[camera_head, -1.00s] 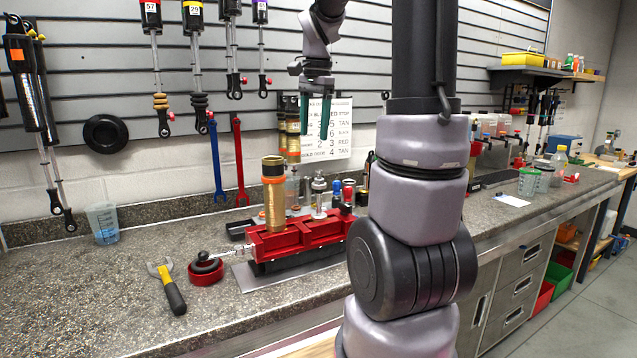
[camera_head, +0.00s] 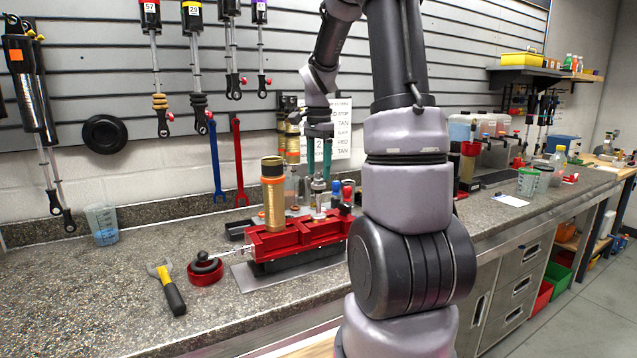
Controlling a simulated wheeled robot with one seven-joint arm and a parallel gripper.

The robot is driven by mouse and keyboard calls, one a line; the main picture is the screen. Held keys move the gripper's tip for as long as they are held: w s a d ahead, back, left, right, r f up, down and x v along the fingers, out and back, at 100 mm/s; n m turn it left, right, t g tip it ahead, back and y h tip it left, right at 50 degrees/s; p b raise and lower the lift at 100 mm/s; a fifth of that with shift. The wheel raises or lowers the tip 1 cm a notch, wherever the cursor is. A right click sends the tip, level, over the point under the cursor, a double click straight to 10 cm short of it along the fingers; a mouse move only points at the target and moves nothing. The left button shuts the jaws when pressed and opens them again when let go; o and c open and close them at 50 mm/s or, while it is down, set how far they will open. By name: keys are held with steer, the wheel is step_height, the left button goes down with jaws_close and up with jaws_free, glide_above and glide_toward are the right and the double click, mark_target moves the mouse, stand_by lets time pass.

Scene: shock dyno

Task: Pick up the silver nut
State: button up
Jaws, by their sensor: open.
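I cannot make out the silver nut for sure. A small silver upright piece (camera_head: 318,200) stands among small parts behind the red vise (camera_head: 300,238). My gripper (camera_head: 319,176) points straight down above that cluster, with its two teal fingers apart and nothing seen between them. The fingertips look close to the top of the silver piece. I cannot tell whether they touch it or are at the same depth.
A gold cylinder (camera_head: 273,195) stands upright at the vise. Red and blue bottles (camera_head: 347,192) stand right of the silver piece. The left counter is mostly clear.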

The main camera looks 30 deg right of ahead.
steer(key=shift+f, duration=0.8)
jaws_close()
